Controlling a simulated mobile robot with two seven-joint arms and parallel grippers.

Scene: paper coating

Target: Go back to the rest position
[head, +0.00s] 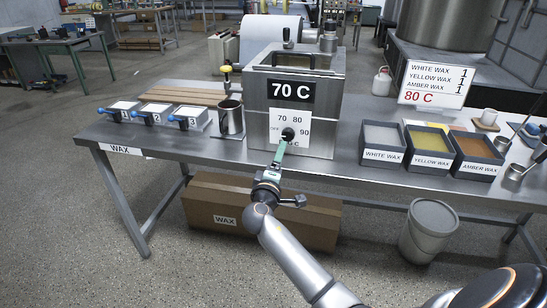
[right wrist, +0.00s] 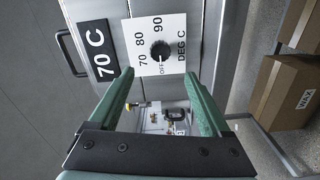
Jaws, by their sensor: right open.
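My right gripper (head: 282,146) reaches up to the front of the metal wax heater (head: 328,136), at its dial knob (head: 288,134). In the right wrist view the two green fingers of the gripper (right wrist: 158,74) are spread apart with nothing between them. The black knob (right wrist: 160,50) shows just beyond the fingertips, on a white plate marked 70, 80, 90 and OFF. I cannot tell the exact gap between fingertips and knob, or which mark the knob points to. A sign on the heater (head: 291,91) reads 70 C. My left gripper is not in view.
The metal table (head: 230,153) holds numbered blocks with blue handles (head: 188,118), a metal mug (head: 231,118) and trays of white (head: 381,137), yellow and amber wax. A wax carton (head: 215,205) and a bucket (head: 429,230) stand on the floor. The floor at front left is clear.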

